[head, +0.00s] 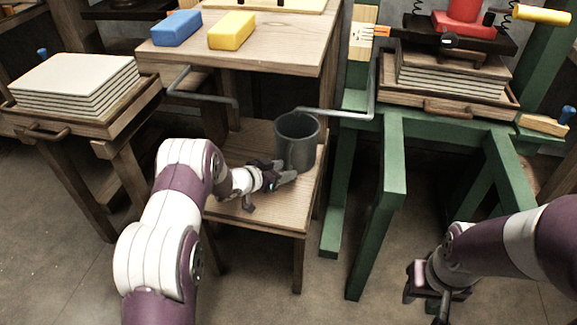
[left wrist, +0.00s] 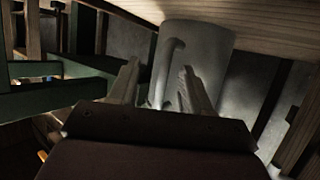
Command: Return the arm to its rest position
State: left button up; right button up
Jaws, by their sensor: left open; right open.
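My left arm reaches in from the left, and its left gripper (head: 288,172) is open beside the lower part of a dark grey cylindrical pot (head: 297,135). The pot stands upright on a low wooden shelf (head: 262,218). In the left wrist view the open fingers (left wrist: 160,68) point toward the pot (left wrist: 205,50), whose curved handle shows near the space between them. I cannot tell whether the fingers touch it. My right gripper (head: 425,298) is open and low at the right, over the floor, away from any object.
A wooden bench top (head: 270,50) with blue (head: 177,28) and yellow (head: 231,30) blocks overhangs behind. Bent metal bars (head: 345,114) project near the pot. A green frame (head: 385,180) stands between my arms. Stacked sheets (head: 75,85) lie at left. Floor in front is clear.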

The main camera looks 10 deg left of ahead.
pick_arm(q)
jog(key=s+a+r+n+g+y+p, duration=0.1)
jog(key=s+a+r+n+y+p, duration=0.1)
jog(key=s+a+r+y, duration=0.3)
jog(key=s+a+r+n+g+y+p, duration=0.1)
jog(key=s+a+r+n+y, duration=0.1)
jog(key=s+r, duration=0.45)
jog(key=s+d+r+n+g, duration=0.15)
jog(key=s+g, duration=0.25)
jog(key=s, duration=0.7)
jog(key=s+d+n+g, duration=0.1)
jog(key=s+d+g, duration=0.15)
jog(key=s, duration=0.95)
jog(key=w+d+p+v, duration=0.1)
jog(key=w+p+v, duration=0.1)
jog(key=p+v, duration=1.4)
jog(key=w+d+r+p+v, duration=0.1)
jog(key=w+p+v, duration=0.2)
jog(key=p+v, duration=1.4)
jog(key=shift+w+d+r+g+y+p, duration=0.25)
jog(key=shift+r+g+y+p, duration=0.05)
jog(key=shift+g+y+p, duration=0.15)
jog(key=shift+d, duration=0.1)
